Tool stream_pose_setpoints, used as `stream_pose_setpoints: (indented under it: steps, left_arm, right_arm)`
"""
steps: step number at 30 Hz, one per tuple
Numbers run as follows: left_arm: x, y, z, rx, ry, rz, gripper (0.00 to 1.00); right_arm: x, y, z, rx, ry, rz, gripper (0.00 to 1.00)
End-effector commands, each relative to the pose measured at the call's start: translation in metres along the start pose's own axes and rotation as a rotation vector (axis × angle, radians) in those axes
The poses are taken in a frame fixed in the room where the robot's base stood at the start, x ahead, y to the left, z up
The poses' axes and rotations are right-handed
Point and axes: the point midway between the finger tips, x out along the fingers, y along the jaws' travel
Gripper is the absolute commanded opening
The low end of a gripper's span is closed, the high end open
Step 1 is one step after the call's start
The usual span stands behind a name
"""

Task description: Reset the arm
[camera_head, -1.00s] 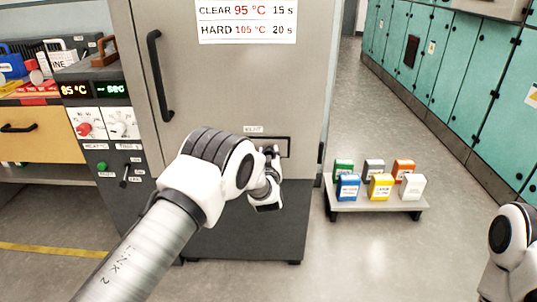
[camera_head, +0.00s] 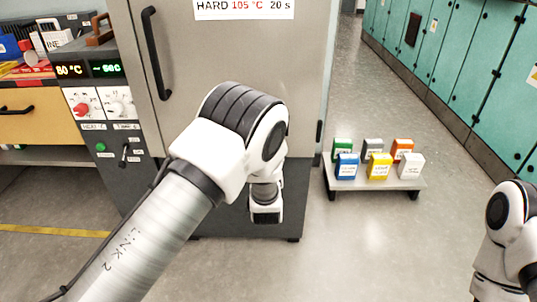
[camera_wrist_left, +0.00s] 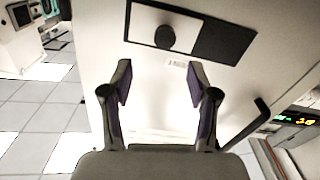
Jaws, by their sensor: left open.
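My left arm reaches in from the lower left in the head view, in front of a grey cabinet (camera_head: 300,60) with a black door handle (camera_head: 156,52). Its wrist end hangs low before the cabinet, and its fingertips are hidden there. In the left wrist view my left gripper (camera_wrist_left: 160,85) is open, with nothing between its two fingers. It faces a pale surface with a black knob (camera_wrist_left: 165,37) on a white and black plate. My right arm shows at the right edge of the head view; its gripper is out of view.
A low stand (camera_head: 375,184) right of the cabinet carries several coloured boxes. A control panel (camera_head: 101,103) with lit displays and dials is at the left, beside a tan drawer (camera_head: 35,115). Teal lockers (camera_head: 475,75) line the right wall.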

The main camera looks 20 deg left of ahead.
Motion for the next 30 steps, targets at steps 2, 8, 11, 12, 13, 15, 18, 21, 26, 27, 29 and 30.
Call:
stream_pose_setpoints:
  steps: [2, 8, 11, 12, 13, 15, 18, 21, 26, 27, 29, 30]
  left_arm:
    - [-0.007, 0.000, 0.000, 0.002, -0.001, 0.001, 0.60]
    - [-0.009, 0.000, 0.000, 0.000, 0.000, 0.000, 0.60]
    - [-0.009, 0.000, 0.001, 0.001, -0.001, 0.000, 0.60]
    - [-0.010, -0.002, 0.005, 0.002, -0.007, -0.002, 0.60]
    - [-0.011, -0.005, 0.010, 0.003, -0.015, -0.008, 0.60]
    - [-0.013, -0.025, 0.028, 0.003, -0.048, -0.041, 0.60]
    - [-0.035, -0.073, 0.072, 0.033, -0.163, -0.102, 0.60]
    - [-0.081, -0.124, 0.130, 0.086, -0.374, -0.142, 0.60]
    - [-0.186, -0.184, 0.203, 0.172, -0.769, -0.160, 0.60]
    - [-0.213, -0.194, 0.214, 0.188, -0.860, -0.156, 0.60]
    - [-0.252, -0.205, 0.227, 0.209, -0.988, -0.145, 0.60]
    - [-0.276, -0.210, 0.232, 0.220, -1.067, -0.137, 0.60]
  right_arm:
    - [0.000, 0.000, 0.000, 0.000, 0.000, 0.000, 0.40]
    - [0.000, 0.000, 0.000, 0.000, 0.000, 0.000, 0.40]
    - [0.000, 0.000, 0.000, 0.000, 0.000, 0.000, 0.40]
    - [0.000, 0.000, 0.000, 0.000, 0.000, 0.000, 0.40]
    - [0.000, 0.000, 0.000, 0.000, 0.000, 0.000, 0.40]
    - [0.000, 0.000, 0.000, 0.000, 0.000, 0.000, 0.40]
    - [0.000, 0.000, 0.000, 0.000, 0.000, 0.000, 0.40]
    - [0.000, 0.000, 0.000, 0.000, 0.000, 0.000, 0.40]
    - [0.000, 0.000, 0.000, 0.000, 0.000, 0.000, 0.40]
    - [0.000, 0.000, 0.000, 0.000, 0.000, 0.000, 0.40]
    - [0.000, 0.000, 0.000, 0.000, 0.000, 0.000, 0.40]
    - [0.000, 0.000, 0.000, 0.000, 0.000, 0.000, 0.40]
